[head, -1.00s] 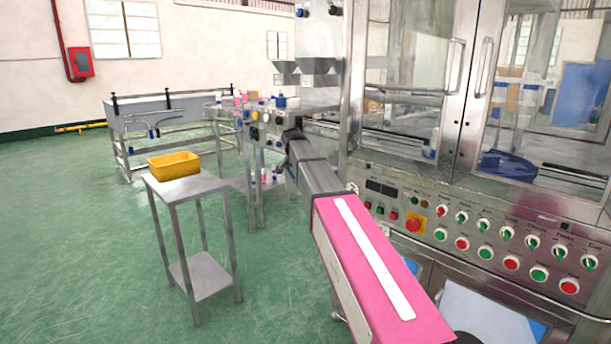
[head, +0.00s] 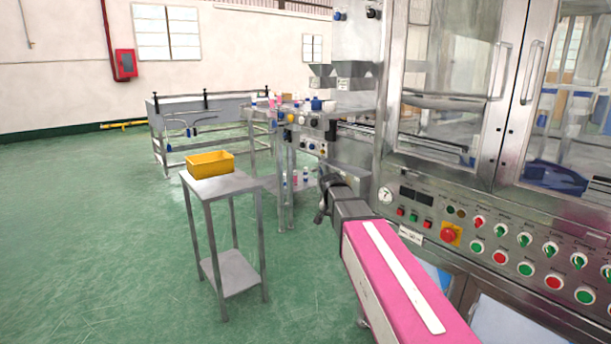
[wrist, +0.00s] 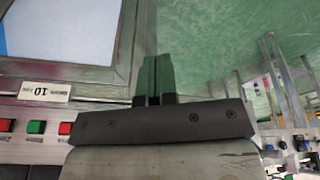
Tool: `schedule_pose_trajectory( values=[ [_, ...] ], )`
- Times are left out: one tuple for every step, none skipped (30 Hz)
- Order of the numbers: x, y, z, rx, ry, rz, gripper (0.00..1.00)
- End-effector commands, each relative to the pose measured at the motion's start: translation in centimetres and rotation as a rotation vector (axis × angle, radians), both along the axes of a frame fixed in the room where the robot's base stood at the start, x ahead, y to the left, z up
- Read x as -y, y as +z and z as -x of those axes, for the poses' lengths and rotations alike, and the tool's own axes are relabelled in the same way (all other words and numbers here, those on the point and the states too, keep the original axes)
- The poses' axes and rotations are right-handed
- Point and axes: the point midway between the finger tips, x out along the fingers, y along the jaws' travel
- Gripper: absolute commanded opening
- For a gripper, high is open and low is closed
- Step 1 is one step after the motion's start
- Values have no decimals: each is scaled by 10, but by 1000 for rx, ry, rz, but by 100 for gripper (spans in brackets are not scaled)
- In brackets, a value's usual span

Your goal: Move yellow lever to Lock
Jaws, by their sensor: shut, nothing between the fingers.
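I cannot make out a yellow lever for certain in either view. A yellow plate with a red mushroom button (head: 449,235) is on the machine's control panel (head: 400,207) in the head view. My gripper (head: 321,216) is small and dark at the far end of my pink arm, left of the panel's left end. In the wrist view my gripper's fingers (wrist: 156,76) are together with nothing between them. Green floor and a metal frame edge lie behind them.
A grey side table (head: 234,181) with a yellow bin (head: 211,164) stands at left. A bench (head: 292,124) with bottles is behind my gripper. The tall machine with glass doors (head: 445,60) fills the right. Green floor is open at left.

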Motion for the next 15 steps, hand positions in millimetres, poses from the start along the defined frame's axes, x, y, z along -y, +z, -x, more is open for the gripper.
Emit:
schedule_pose_trajectory(
  values=[
    [10,-21,23,-28,34,-2,0],
    [13,-31,32,-42,59,-5,0],
    [18,-46,45,-62,91,-8,0],
    [22,-55,55,-75,115,-11,0],
    [26,-65,64,-88,139,-15,0],
    [31,-78,78,-105,170,-21,0],
    [34,-87,88,-120,194,-25,0],
    [37,-96,98,-132,218,-29,0],
    [41,-107,112,-148,249,-36,0],
    [45,-116,122,-159,272,-41,0],
    [47,-124,133,-170,294,-47,0],
    [50,-133,147,-184,326,-55,0],
    [53,-140,157,-195,347,-60,0],
    [55,-146,166,-203,367,-67,0],
    [58,-154,177,-213,392,-75,0]
  ],
)
